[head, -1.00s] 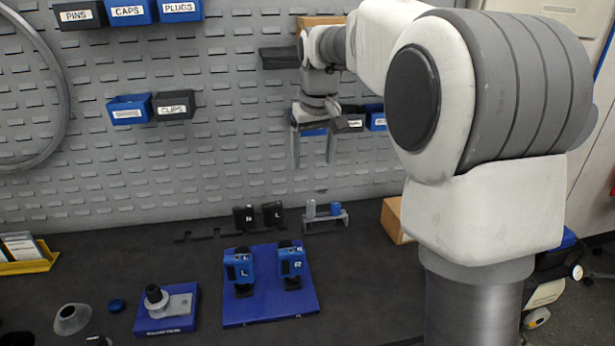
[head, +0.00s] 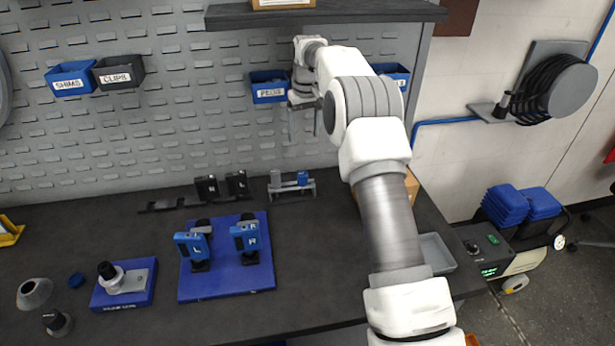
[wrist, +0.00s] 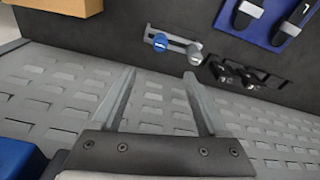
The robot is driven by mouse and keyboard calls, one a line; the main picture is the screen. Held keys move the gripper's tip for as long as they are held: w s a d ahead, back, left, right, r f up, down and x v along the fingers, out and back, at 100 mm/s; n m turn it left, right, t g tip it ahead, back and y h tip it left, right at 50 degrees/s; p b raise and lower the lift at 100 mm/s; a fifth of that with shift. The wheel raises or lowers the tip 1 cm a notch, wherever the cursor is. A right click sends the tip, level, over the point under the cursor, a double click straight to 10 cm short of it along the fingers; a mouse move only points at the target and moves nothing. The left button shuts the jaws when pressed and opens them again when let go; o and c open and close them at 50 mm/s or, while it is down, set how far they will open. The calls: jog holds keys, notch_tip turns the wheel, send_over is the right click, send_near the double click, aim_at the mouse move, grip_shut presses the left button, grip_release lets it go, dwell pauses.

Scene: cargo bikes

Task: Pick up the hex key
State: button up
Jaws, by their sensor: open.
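I cannot make out a hex key in either view. My gripper (head: 302,122) is open and empty in front of the grey slotted wall panel, high above the back of the bench. In the wrist view its two fingers (wrist: 160,74) stand wide apart with nothing between them. Below it on the bench is a small grey rack (head: 292,190) holding a grey and a blue cylinder; the rack also shows in the wrist view (wrist: 172,40), beyond the fingertips.
A blue board (head: 225,285) bears blue pieces marked L and R. Black pieces (head: 221,186) stand at the back. A blue block (head: 125,292) with a grey part sits left. Blue bins (head: 269,88) hang near my gripper, below a dark shelf (head: 325,14). The front middle bench is clear.

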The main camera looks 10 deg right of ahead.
send_near(303, 173)
jog(key=f, duration=0.5)
jog(key=shift+w+a+p, duration=0.2)
jog(key=shift+w+p, duration=0.2)
jog(key=shift+w+f+p, duration=0.15)
jog(key=shift+f+p, duration=0.45)
jog(key=shift+f, duration=2.05)
jog(key=shift+c, duration=0.4)
grip_shut()
